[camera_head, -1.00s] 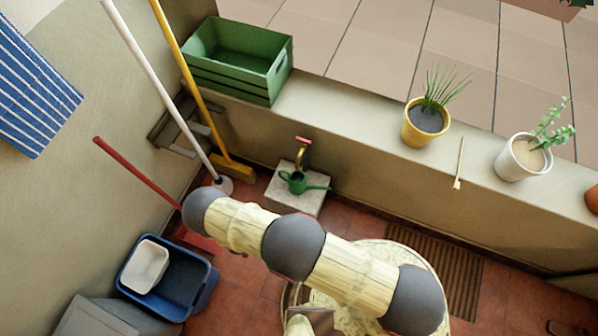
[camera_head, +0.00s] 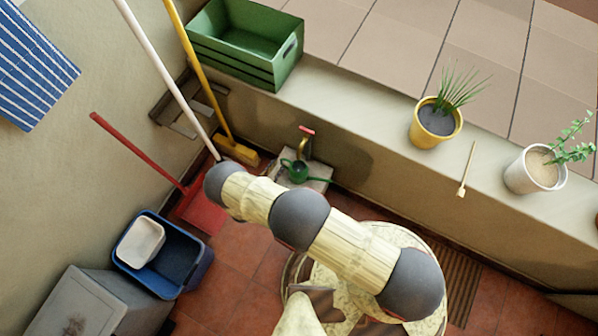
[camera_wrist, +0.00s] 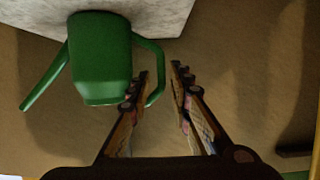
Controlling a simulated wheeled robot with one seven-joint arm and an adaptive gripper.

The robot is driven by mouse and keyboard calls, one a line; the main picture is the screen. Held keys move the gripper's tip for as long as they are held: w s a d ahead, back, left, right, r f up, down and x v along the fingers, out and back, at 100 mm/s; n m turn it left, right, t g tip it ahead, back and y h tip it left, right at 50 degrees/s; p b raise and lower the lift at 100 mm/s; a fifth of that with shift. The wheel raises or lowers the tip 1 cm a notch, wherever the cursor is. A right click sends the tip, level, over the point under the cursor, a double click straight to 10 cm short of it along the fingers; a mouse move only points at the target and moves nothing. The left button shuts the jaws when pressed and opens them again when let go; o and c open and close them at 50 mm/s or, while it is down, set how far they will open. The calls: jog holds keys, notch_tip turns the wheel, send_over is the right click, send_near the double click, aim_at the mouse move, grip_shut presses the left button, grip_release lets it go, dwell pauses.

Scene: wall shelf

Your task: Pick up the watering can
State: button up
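The green watering can (camera_head: 297,172) stands on a pale stone block (camera_head: 318,184) below a wall tap, in the head view. In the wrist view the can (camera_wrist: 98,60) fills the upper left, with its spout to the left and its handle to the right. My gripper (camera_wrist: 160,74) is open. The outer bar of the handle shows between the two fingertips, with the left finger overlapping the handle's loop. I cannot tell whether either finger touches it. In the head view my gripper cannot be made out; my arm covers the near part of the block.
The tap (camera_head: 305,141) is just above the can, against the low wall. A yellow broom (camera_head: 236,150) and a red dustpan (camera_head: 203,209) are to the left. A green crate (camera_head: 245,48) and a yellow plant pot (camera_head: 435,124) stand on the ledge.

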aim_at(281, 162)
jog(key=b+x, duration=0.1)
jog(key=x, duration=0.3)
jog(key=shift+w+b, duration=0.25)
jog(key=shift+b, duration=0.1)
jog(key=shift+c, duration=0.5)
jog(key=c, duration=0.4)
grip_shut()
